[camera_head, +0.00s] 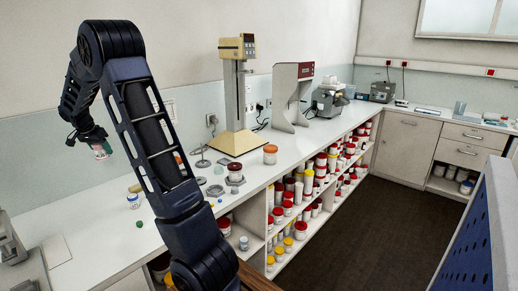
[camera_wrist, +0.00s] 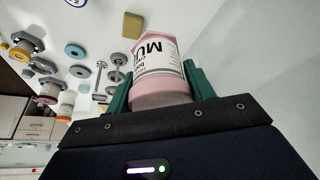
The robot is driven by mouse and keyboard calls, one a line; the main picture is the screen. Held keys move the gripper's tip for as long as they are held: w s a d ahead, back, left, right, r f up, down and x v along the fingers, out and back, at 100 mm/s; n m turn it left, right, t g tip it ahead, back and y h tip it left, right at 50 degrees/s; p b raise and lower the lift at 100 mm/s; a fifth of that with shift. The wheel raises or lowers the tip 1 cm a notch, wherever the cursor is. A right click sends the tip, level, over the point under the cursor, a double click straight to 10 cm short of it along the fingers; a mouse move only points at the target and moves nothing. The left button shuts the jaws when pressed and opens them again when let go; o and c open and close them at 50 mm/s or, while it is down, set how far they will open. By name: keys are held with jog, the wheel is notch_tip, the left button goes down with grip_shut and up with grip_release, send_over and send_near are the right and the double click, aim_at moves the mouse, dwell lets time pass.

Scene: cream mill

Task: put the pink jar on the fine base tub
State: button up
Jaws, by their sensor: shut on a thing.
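The pink jar (camera_wrist: 160,92) has a white label with black letters starting "MU" and sits between the green fingers of my gripper (camera_wrist: 157,85). In the head view the jar (camera_head: 102,151) shows small below my gripper (camera_head: 96,142), held above the left part of the white bench. I cannot read which container is the fine base tub. A dark-red-lidded tub (camera_head: 235,171) on a grey base and an orange-lidded tub (camera_head: 270,154) stand on the bench right of my arm.
A cream mixer (camera_head: 237,95) and a grey-and-red machine (camera_head: 293,95) stand farther back. A small white-and-blue jar (camera_head: 133,201) and a green cap (camera_head: 139,224) are on the bench, left of my arm. Shelves below hold several jars. Grey discs and weights lie mid-bench.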

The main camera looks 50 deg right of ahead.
jog(key=s+d+r+m+g, duration=0.1)
jog(key=s+d+r+m, duration=0.1)
jog(key=d, duration=1.3)
jog(key=s+d+r+m+g, duration=0.1)
jog(key=d+m, duration=0.2)
jog(key=d, duration=1.1)
jog(key=s+d+r+m+g, duration=0.1)
jog(key=s+d+r+m, duration=0.1)
jog(key=d, duration=1.3)
notch_tip(320, 180, up, 4)
jog(key=m+g, duration=0.2)
jog(key=m, duration=0.5)
send_over(275, 147)
jog(key=w+a, duration=0.2)
jog(key=f, duration=1.9)
jog(key=shift+s+d+f, duration=0.25)
jog(key=shift+s+d, duration=0.05)
jog(key=shift+f, duration=0.15)
jog(key=o, duration=1)
